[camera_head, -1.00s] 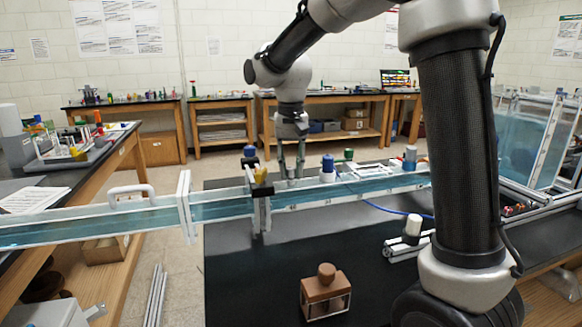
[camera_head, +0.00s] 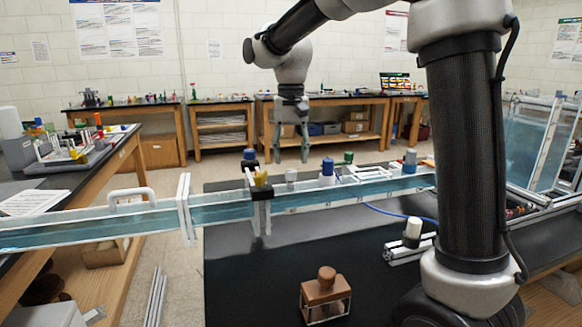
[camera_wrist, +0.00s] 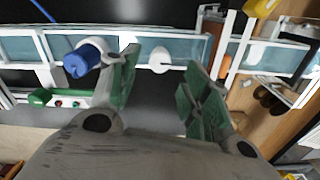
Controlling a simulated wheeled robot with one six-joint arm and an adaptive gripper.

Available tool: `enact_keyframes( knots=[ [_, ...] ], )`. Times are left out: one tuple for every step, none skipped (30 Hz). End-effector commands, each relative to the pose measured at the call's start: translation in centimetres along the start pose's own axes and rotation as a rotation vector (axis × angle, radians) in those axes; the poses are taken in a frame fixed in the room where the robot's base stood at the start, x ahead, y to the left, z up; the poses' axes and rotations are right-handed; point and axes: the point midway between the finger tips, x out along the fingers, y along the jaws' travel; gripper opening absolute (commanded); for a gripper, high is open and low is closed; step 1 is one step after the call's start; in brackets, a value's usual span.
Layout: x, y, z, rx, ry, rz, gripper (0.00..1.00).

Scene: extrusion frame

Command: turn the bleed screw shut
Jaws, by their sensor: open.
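A small pale knob (camera_head: 291,175), which looks like the bleed screw, stands upright on the top edge of the long clear water channel (camera_head: 225,211). In the wrist view the knob (camera_wrist: 160,60) shows white, between the two fingers and beyond their tips. My gripper (camera_head: 290,150) points down above the knob, apart from it. In the wrist view my gripper (camera_wrist: 160,80) has its green-padded fingers spread, with nothing between the pads. I cannot tell from the knob's round shape how far it is turned.
A blue-capped fitting (camera_head: 327,170) stands close to the knob's right. A yellow knob (camera_head: 260,178) on a dark clamp (camera_head: 261,194) is close to its left. A brown block (camera_head: 325,295) sits on the black bench top.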

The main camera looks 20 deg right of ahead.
Motion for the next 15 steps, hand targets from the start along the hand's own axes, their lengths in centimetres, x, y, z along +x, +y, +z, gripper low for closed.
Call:
enact_keyframes(
  knots=[
    [-1.2, 0.0, -0.1, 0.000, 0.004, -0.002, 0.47],
    [-1.9, 0.0, -0.1, 0.000, 0.003, -0.002, 0.47],
    [-2.8, -0.1, -0.1, 0.000, 0.003, -0.002, 0.47],
    [-3.4, 0.0, -0.1, 0.000, 0.002, -0.001, 0.47],
    [-4.0, 0.0, -0.1, 0.000, 0.003, -0.002, 0.47],
    [-4.7, 0.0, 0.0, 0.000, 0.002, -0.001, 0.47],
    [-5.2, 0.0, -0.1, 0.000, 0.002, -0.002, 0.47],
    [-5.6, 0.0, 0.0, 0.000, 0.001, -0.001, 0.47],
    [-6.1, 0.0, -0.1, 0.000, 0.002, -0.001, 0.47],
    [-6.4, 0.0, 0.0, 0.000, 0.001, -0.001, 0.47],
    [-6.6, 0.0, 0.0, 0.000, 0.000, 0.000, 0.47],
    [-6.9, 0.0, 0.0, 0.000, 0.000, 0.000, 0.47],
    [-7.0, 0.0, 0.0, 0.000, 0.000, 0.000, 0.47],
    [-7.1, 0.0, 0.0, 0.000, 0.000, 0.000, 0.47],
    [-7.2, 0.0, 0.0, 0.000, 0.000, 0.000, 0.47]
  ],
)
